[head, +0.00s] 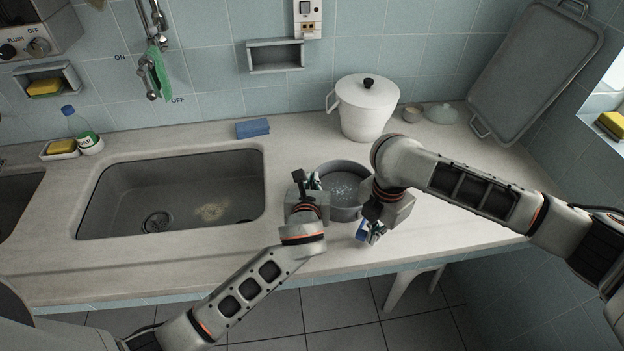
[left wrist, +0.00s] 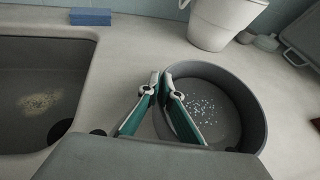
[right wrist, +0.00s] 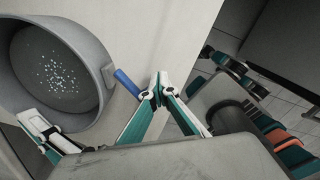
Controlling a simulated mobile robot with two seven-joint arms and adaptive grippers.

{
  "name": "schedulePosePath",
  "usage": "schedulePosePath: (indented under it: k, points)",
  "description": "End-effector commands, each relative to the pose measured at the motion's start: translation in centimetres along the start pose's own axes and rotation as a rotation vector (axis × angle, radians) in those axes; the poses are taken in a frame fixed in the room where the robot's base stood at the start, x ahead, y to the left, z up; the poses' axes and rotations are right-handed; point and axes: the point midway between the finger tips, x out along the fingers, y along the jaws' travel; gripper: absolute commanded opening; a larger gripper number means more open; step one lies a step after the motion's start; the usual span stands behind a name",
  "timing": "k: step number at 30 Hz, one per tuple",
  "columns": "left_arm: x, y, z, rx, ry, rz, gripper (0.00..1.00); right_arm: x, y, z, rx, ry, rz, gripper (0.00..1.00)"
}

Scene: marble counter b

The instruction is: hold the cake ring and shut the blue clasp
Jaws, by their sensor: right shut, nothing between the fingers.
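The cake ring (head: 343,172) is a round grey metal ring standing on the counter, with pale specks inside. My left gripper (head: 314,181) is at its left side. In the left wrist view, the left gripper (left wrist: 162,78) has one finger inside the ring (left wrist: 258,120) and one outside, closed on its wall. The blue clasp (right wrist: 127,82) sticks out from a grey bracket on the ring's outer wall, and its lever stands away from the wall. My right gripper (right wrist: 160,84) is shut and empty just beside the lever's free end; contact is unclear. The clasp also shows in the head view (head: 361,231).
A sink (head: 180,190) lies left of the ring. A white lidded pot (head: 366,108) stands behind it, with a small cup (head: 411,114) further right. A blue sponge (head: 252,128) lies behind the sink. The counter's front edge is close to my right gripper.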

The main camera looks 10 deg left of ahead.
Motion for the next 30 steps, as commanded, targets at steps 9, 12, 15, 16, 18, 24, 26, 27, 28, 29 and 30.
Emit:
schedulePosePath:
  k: [9,12,15,16,18,24,26,27,28,29,30]
  points:
    - [-0.08,-0.20,0.03,-0.002,0.000,-0.004,0.00,-0.07,0.26,-0.07,0.001,-0.001,0.002,0.00]
    - [-0.08,-0.21,0.03,-0.002,0.000,-0.004,0.00,-0.07,0.26,-0.08,0.001,-0.001,0.002,0.00]
    - [-0.08,-0.21,0.03,-0.002,0.000,-0.004,0.00,-0.07,0.35,-0.11,0.001,-0.001,0.002,0.00]
    - [-0.08,-0.21,0.03,-0.002,0.000,-0.004,0.00,-0.07,0.39,-0.13,0.001,-0.001,0.002,0.00]
    - [-0.08,-0.22,0.02,-0.002,0.000,-0.005,0.00,-0.07,0.53,-0.17,0.001,-0.001,0.002,0.00]
    - [-0.08,-0.22,0.02,-0.002,0.000,-0.005,0.00,-0.09,0.96,-0.32,0.001,-0.001,0.002,0.00]
    - [-0.08,-0.22,0.02,-0.002,0.000,-0.005,0.00,-0.08,1.01,-0.34,0.001,-0.001,0.002,0.00]
    - [-0.08,-0.22,0.02,-0.002,0.000,-0.005,0.00,-0.08,1.01,-0.34,0.001,-0.001,0.002,0.00]
    - [-0.08,-0.21,0.03,-0.002,0.000,-0.004,0.00,-0.08,1.00,-0.33,0.001,-0.001,0.002,0.00]
    - [-0.08,-0.21,0.03,-0.002,0.000,-0.004,0.00,-0.07,1.00,-0.33,0.001,-0.001,0.002,0.00]
    - [-0.08,-0.21,0.03,-0.002,0.000,-0.004,0.00,-0.07,0.99,-0.33,0.001,-0.001,0.002,0.00]
